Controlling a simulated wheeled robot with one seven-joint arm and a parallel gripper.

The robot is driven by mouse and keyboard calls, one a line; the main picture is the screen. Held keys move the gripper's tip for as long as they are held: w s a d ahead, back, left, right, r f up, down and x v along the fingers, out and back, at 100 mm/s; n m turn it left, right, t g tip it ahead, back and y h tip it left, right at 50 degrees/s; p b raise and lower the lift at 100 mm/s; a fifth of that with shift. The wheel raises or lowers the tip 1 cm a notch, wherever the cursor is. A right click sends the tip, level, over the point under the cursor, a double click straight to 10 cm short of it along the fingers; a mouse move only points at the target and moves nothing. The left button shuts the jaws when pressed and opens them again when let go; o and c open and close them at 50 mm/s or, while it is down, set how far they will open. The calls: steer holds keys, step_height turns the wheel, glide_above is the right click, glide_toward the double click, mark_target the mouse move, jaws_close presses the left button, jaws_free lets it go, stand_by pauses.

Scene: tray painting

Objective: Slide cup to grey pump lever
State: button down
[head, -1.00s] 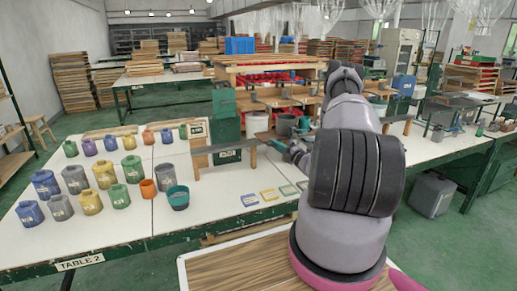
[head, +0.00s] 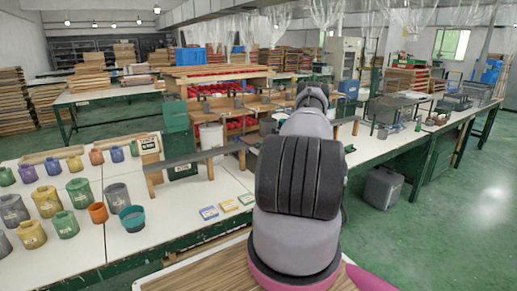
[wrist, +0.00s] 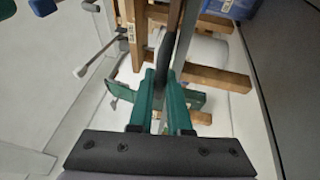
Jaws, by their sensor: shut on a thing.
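My gripper (wrist: 160,98) shows in the wrist view with its two teal fingers closed around a dark grey, long, handle-like thing (wrist: 164,58). I cannot tell what that thing is. In the head view my arm hides the gripper. A thin grey rod with a pale knob (wrist: 98,58), possibly the grey pump lever, is left of the fingers in the wrist view, apart from them. In the head view an orange cup (head: 98,212) and a teal and grey cup (head: 131,219) stand on the white table at the left. I cannot tell which cup is meant.
Several coloured jars (head: 65,223) crowd the white table's left part. Small coloured tiles (head: 228,206) lie near the front edge. Wooden bars (wrist: 215,76) lie close to the fingers. A grey bin (head: 383,187) stands on the floor.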

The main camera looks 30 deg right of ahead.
steer(key=c, duration=0.9)
jaws_free()
steer(key=shift+o, duration=0.2)
steer(key=v, duration=1)
steer(key=shift+s+f, duration=0.15)
steer(key=shift+s, duration=0.2)
steer(key=shift+d, duration=0.15)
